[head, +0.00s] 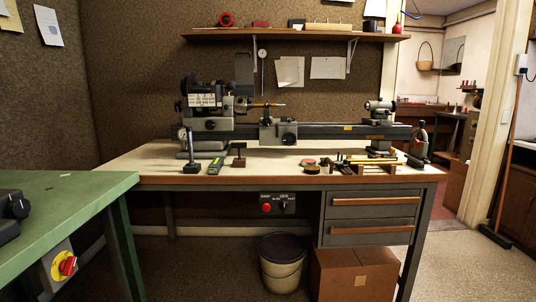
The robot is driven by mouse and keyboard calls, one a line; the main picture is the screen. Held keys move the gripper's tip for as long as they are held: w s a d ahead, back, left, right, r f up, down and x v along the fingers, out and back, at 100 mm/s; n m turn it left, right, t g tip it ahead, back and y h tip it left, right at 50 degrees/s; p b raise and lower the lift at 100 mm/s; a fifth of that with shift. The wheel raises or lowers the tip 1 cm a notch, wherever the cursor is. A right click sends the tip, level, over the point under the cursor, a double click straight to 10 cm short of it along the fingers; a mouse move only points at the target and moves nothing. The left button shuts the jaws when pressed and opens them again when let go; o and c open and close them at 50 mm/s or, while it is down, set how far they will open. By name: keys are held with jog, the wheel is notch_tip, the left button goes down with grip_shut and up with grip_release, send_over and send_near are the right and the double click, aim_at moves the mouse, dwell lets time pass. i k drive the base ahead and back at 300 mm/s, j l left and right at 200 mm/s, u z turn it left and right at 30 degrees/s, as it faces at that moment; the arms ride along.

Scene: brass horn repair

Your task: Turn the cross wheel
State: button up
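A small lathe stands on the bench at the back, with a grey headstock (207,105) on the left. Its carriage (271,131) sits mid-bed and carries a dark round knob or wheel (289,138) on its front, which looks like the cross wheel. It is small here, and its rim and handle are hard to make out. A tailstock (380,112) stands at the right end of the bed (340,130). My gripper does not show in this view, and nothing is seen touching the wheel.
The wooden-edged bench (260,180) holds small tools and brass parts along its front. A green table (60,200) with a red-and-yellow switch (66,265) stands at near left. A bucket (282,262) and cardboard box (352,275) sit below. Open floor lies at right.

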aim_at(266, 122)
jog(key=i, duration=1.65)
jog(key=i+z, duration=0.35)
jog(key=z, duration=0.15)
